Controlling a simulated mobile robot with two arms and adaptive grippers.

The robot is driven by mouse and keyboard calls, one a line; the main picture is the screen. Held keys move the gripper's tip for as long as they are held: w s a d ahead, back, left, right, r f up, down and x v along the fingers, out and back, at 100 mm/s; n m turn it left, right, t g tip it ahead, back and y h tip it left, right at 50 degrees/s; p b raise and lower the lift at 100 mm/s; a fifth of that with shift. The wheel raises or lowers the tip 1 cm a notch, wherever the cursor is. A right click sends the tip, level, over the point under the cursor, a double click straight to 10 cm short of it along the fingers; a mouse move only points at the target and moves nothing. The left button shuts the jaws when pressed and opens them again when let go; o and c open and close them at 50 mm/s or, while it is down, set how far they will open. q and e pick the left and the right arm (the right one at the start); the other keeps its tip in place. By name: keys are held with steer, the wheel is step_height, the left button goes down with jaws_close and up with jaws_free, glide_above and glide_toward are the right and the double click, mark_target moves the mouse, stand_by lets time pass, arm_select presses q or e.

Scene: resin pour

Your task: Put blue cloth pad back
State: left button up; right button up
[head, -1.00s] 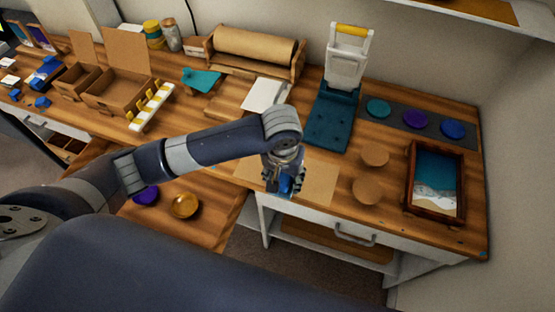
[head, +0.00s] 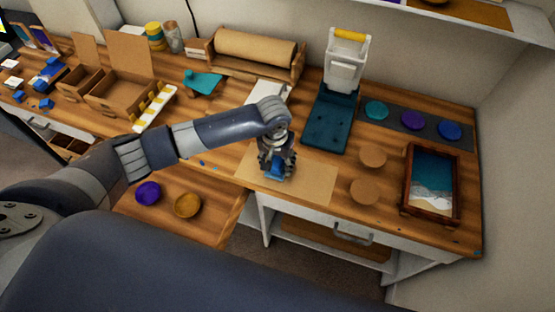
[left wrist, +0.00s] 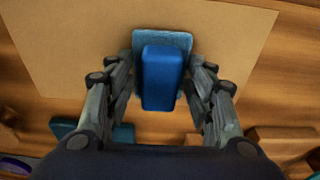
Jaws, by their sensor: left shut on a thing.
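The blue cloth pad (left wrist: 162,78) shows in the left wrist view as a blue block on a paler blue square base. It sits between the fingers of my left gripper (left wrist: 163,85), which is shut on it. In the head view my left gripper (head: 276,160) is over the brown paper sheet (head: 316,182) near the bench's front edge, with the blue pad at its tips. The pad is over the sheet; whether it touches the sheet I cannot tell. My right gripper is not in view.
A teal press (head: 331,122) with a white upright stands behind and right. Round wooden discs (head: 365,191) and a framed wave picture (head: 432,181) lie to the right. A purple disc (head: 148,193) and a gold bowl (head: 188,205) are at the lower left. Cardboard boxes (head: 119,91) stand at the back left.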

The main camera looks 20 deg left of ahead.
mark_target(276, 164)
arm_select(q)
steer(key=shift+f, duration=0.1)
steer(key=o, duration=1)
steer(key=shift+c, duration=0.2)
steer(key=r, duration=0.7)
steer(key=s+r, duration=0.1)
steer(key=r, duration=0.2)
steer(key=shift+s+r+b, duration=0.1)
steer(key=shift+r+b, duration=0.3)
steer(key=shift+s+r, duration=0.15)
steer(key=shift+r, duration=0.6)
steer(key=shift+f, duration=0.1)
